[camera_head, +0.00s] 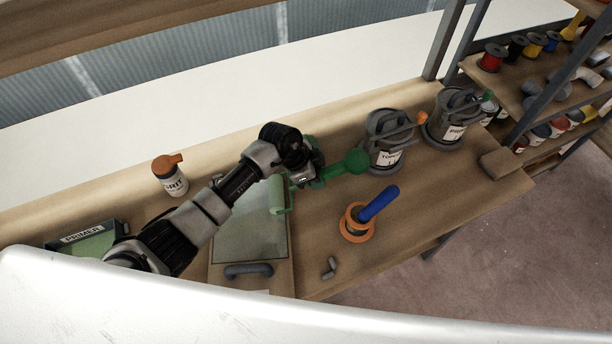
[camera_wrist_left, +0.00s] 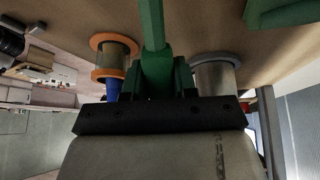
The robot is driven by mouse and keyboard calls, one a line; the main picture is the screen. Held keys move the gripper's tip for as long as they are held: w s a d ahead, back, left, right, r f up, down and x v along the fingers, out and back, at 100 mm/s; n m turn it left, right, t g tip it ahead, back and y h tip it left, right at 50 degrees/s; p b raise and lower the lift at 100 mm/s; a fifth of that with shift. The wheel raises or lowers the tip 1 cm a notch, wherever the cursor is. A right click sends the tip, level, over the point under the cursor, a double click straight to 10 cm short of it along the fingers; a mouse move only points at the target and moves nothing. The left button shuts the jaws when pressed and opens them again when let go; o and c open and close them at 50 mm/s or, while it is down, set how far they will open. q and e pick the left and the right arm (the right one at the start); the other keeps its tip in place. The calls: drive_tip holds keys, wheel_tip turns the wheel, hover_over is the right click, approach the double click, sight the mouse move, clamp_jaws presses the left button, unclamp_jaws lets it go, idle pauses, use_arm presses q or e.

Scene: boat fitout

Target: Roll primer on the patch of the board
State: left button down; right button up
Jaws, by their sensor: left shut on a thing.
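My left gripper (camera_head: 310,174) is shut on the green paint roller, whose handle (camera_head: 346,163) sticks out to the right. The handle also shows in the left wrist view (camera_wrist_left: 152,25). The pale green roller sleeve (camera_head: 277,195) is over the upper right part of the board's grey-green patch (camera_head: 246,232); I cannot tell whether it touches. The board (camera_head: 280,279) lies on the bench with a dark grey handle at its near end. My forearm hides part of the patch's left side. The green primer tray (camera_head: 88,239) is at the left, partly behind my arm. My right gripper is not in view.
An orange-capped grit bottle (camera_head: 172,176) stands behind my arm. Two grey lidded cans (camera_head: 388,140) (camera_head: 452,118) stand at the back right. An orange-rimmed holder (camera_head: 356,223) with a blue handle is right of the board, near small grey pieces (camera_head: 330,267). Shelves stand far right.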

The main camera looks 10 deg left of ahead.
use_arm(q)
drive_tip(key=shift+a, duration=0.15)
drive_tip(key=shift+s+a+r+p, duration=0.1)
drive_tip(key=shift+s+a+p, duration=0.1)
drive_tip(key=shift+a+p, duration=0.35)
drive_tip(key=a, duration=0.1)
drive_tip(key=a+p, duration=0.1)
drive_tip(key=a, duration=0.1)
drive_tip(key=shift+s+p, duration=0.3)
drive_tip(key=shift+s, duration=0.05)
drive_tip(key=shift+a, duration=0.25)
drive_tip(key=shift+d, duration=0.1)
drive_tip(key=a+p, duration=0.1)
drive_tip(key=a, duration=0.1)
drive_tip(key=s+a+p, duration=0.1)
drive_tip(key=a, duration=0.1)
drive_tip(key=shift+s+a, duration=0.15)
drive_tip(key=shift+a, duration=0.2)
